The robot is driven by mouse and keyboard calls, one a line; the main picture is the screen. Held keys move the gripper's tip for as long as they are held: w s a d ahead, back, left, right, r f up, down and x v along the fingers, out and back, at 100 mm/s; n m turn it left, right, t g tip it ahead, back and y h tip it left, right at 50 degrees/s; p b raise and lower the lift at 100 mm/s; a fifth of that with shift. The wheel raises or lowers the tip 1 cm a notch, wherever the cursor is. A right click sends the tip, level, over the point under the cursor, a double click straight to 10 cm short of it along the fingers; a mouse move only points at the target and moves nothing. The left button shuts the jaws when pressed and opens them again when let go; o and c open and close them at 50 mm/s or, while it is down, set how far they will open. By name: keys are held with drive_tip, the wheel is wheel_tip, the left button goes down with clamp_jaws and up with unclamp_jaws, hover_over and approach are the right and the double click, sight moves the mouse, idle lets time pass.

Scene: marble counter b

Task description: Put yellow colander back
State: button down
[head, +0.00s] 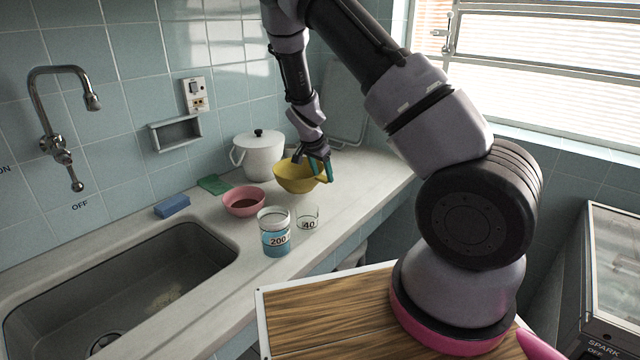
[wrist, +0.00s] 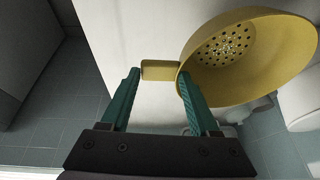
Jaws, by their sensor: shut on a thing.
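The yellow colander (head: 293,178) is at the far part of the counter in the head view, in front of the white pot. In the wrist view the colander (wrist: 262,75) shows its round holes, and its short handle (wrist: 158,70) lies between my two teal fingers. My gripper (head: 322,168) is at the right side of the colander. In the wrist view my gripper (wrist: 158,75) is shut on the handle. The bowl looks roughly upright. I cannot tell whether its base touches the counter.
A white lidded pot (head: 260,155) stands behind the colander. A pink bowl (head: 243,202), a blue-filled beaker (head: 275,238) and a small glass (head: 307,218) stand nearer. A green cloth (head: 213,184) and blue sponge (head: 172,206) lie by the sink (head: 130,285). Counter (head: 365,170) to the right is clear.

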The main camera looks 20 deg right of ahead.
sight(321, 179)
drive_tip(key=shift+f, duration=1.9)
drive_tip(key=shift+c, duration=0.6)
unclamp_jaws()
drive_tip(key=s+r+n+y, duration=0.15)
drive_tip(key=s+r, duration=0.35)
drive_tip(key=r, duration=0.5)
drive_tip(key=s+r+y, duration=0.2)
drive_tip(key=s+r, duration=0.3)
drive_tip(key=r, duration=0.6)
drive_tip(key=s+r+n+y, duration=0.15)
drive_tip(key=s+r, duration=0.35)
drive_tip(key=r, duration=0.5)
drive_tip(key=s+r+n+t, duration=0.1)
drive_tip(key=s+r+t, duration=0.1)
drive_tip(key=s+r, duration=0.3)
drive_tip(key=s+d+r+n+t, duration=0.1)
drive_tip(key=s+r, duration=0.4)
drive_tip(key=s, duration=0.7)
drive_tip(key=shift+r+n+t, duration=0.25)
drive_tip(key=shift+n+t, duration=0.25)
drive_tip(key=shift+n, duration=0.3)
